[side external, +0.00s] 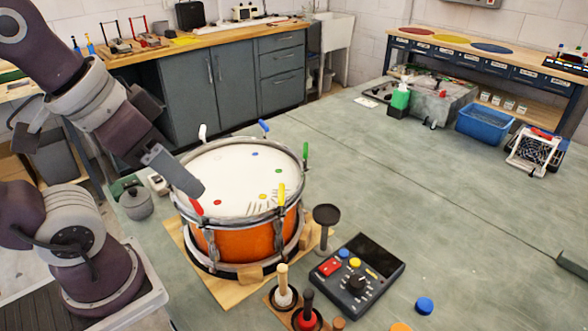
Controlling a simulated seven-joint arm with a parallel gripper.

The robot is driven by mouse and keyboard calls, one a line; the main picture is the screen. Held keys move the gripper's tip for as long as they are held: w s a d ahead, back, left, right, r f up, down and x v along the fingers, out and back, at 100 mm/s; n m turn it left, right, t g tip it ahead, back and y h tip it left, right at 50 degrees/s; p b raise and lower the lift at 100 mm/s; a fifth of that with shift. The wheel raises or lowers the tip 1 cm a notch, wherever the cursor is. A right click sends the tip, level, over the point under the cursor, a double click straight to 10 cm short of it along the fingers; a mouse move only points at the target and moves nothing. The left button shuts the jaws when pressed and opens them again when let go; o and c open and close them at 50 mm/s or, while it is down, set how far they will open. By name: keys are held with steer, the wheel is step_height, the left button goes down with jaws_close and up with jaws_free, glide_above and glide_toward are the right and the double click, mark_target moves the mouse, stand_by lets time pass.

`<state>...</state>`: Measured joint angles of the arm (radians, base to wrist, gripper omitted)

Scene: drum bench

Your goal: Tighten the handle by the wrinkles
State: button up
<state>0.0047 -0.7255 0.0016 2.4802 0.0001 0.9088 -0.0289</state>
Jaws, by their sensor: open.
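An orange drum (232,241) with a white head (235,172) stands on a wooden board. Colored handles stand around its rim: yellow (282,196), green (306,155), blue (264,127), white (202,132) and red (197,208). Small dark wrinkle lines (262,202) mark the head just beside the yellow handle. Colored dots lie on the head near the handles. My gripper (194,187) is open above the left part of the head, close to the red handle in the picture. It is apart from the yellow handle. Its fingers are partly hidden by their angle, and no object shows between them.
A black control box (357,276) with a knob and buttons sits right of the drum. A dark round-topped stand (326,222) and upright pegs (284,288) are near the drum's front right. A grey pot (135,200) stands at left. The bench's right middle is clear.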

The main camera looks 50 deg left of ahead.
steer(key=w+n, duration=0.1)
steer(key=w, duration=0.1)
steer(key=w+r+n+g, duration=0.1)
steer(key=w, duration=0.1)
steer(key=w+d+n+g, duration=0.1)
steer(key=w, duration=0.1)
steer(key=shift+r, duration=0.3)
steer(key=c, duration=0.3)
steer(key=n+g, duration=0.3)
steer(key=n, duration=0.3)
glide_above(281, 190)
step_height(281, 190, down, 4)
steer(key=shift+f, duration=0.2)
step_height(281, 190, down, 6)
steer(key=shift+r, duration=0.2)
steer(key=shift+f, duration=0.25)
jaws_close()
